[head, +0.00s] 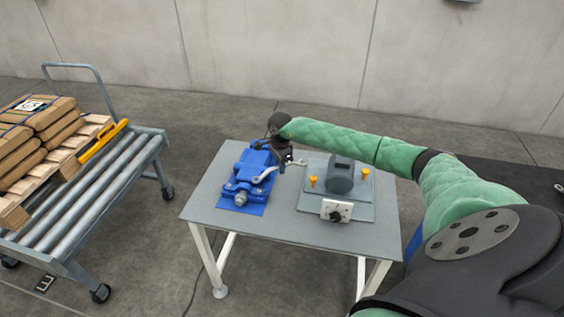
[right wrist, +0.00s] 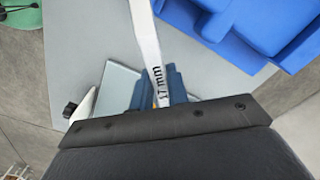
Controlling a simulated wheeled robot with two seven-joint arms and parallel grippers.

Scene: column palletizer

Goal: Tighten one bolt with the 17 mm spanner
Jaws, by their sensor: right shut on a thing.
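My right gripper (head: 284,158) is shut on the spanner. The spanner (right wrist: 148,45) is a pale metal bar marked "17 mm", running up and away from the blue fingers in the right wrist view. In the head view, a silver piece (head: 265,175) that looks like its end reaches over a blue vise-like machine (head: 243,176); I cannot tell whether they touch. Blue machine parts (right wrist: 245,30) also show in the right wrist view. A grey motor-like unit (head: 341,176) stands on a plate between two yellow bolt-like pieces (head: 313,181). My left gripper is not in view.
The grey table (head: 280,226) has bare space along its front. A white box with a black knob (head: 336,211) sits at the plate's front edge. A roller cart (head: 92,215) with brown packages (head: 38,118) stands to the left, with floor between it and the table.

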